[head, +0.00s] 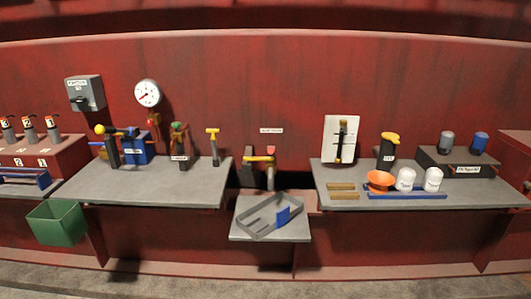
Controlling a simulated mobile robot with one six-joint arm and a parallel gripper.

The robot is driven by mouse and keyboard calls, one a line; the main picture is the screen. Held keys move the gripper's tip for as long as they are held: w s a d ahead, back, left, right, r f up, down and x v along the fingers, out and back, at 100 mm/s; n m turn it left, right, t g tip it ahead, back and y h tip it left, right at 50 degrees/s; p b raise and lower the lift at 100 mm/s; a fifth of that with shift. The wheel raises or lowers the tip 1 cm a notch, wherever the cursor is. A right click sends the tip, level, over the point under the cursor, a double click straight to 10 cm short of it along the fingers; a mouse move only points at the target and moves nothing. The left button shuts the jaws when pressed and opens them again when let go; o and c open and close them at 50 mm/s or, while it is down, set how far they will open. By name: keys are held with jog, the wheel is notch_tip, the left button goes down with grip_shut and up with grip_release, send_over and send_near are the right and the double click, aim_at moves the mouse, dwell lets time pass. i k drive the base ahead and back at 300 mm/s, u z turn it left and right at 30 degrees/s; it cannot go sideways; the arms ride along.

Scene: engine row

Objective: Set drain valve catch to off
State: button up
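A tap-like fitting (270,178) with a grey downward spout stands at the middle, between the two grey worktops. A yellow lever (258,158) lies roughly level across it, with a small red part (270,149) above and a dark block (249,165) at its left. A white label (271,130) is on the red wall above; its words are too small to read. I cannot tell for certain which part is the drain valve catch, or its setting. My gripper is not in view.
A low grey shelf (240,231) holds a grey tray (248,223) with a blue piece (283,216) below the spout. The left worktop (150,189) has several levers. A green bin (57,223) hangs at left.

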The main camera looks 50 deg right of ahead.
aim_at(247, 159)
jog(key=u, duration=0.05)
jog(key=i, duration=1)
jog(key=z, duration=0.05)
